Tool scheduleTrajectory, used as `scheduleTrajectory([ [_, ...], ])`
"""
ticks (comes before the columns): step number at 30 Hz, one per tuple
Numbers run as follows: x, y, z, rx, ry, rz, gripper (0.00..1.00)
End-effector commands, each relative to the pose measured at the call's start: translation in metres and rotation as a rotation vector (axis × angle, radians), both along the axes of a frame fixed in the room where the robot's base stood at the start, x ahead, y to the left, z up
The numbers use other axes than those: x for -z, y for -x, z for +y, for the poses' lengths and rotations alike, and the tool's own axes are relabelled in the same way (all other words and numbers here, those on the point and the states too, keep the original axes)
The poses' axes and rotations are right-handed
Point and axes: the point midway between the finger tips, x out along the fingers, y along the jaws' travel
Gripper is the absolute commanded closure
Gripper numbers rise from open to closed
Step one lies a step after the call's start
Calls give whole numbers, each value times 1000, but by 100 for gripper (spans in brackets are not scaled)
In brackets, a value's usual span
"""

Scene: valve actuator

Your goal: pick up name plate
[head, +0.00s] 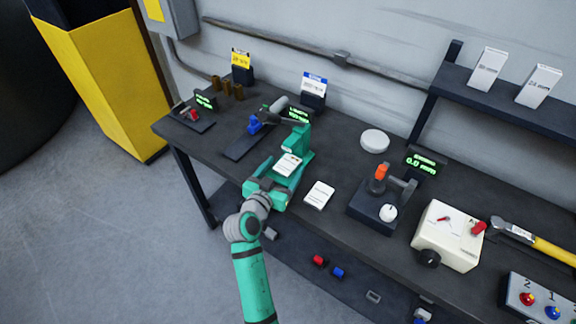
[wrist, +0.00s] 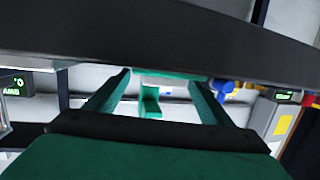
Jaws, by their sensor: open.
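Two white cards with dark print could be the name plate; I cannot tell which one is. One white card (head: 288,165) shows at my gripper's fingers, in front of a teal stand (head: 298,139). Another white card (head: 319,194) lies flat on the dark bench, just right of my gripper. My gripper (head: 282,175) is teal and open, at the bench's front edge. In the wrist view its fingers (wrist: 160,95) are spread, with a green block (wrist: 151,102) showing between them. No card can be made out there.
The bench (head: 232,120) holds a dark fixture with an orange-topped part (head: 380,173), a white disc (head: 374,141), a cream box (head: 448,236) and a hammer (head: 535,241). A dark band (wrist: 150,45) crosses the wrist view.

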Motion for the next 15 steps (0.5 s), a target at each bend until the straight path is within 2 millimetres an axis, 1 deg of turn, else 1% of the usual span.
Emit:
scheduleTrajectory([
  [2,0,0,0,0,0,0,25],
  [3,0,0,0,0,0,0,30],
  [5,0,0,-1,1,0,0,44],
  [6,0,0,-1,2,0,0,54],
  [8,0,0,-1,2,0,0,68],
  [9,0,0,-2,3,1,0,78],
  [15,0,0,-2,4,0,-1,78],
])
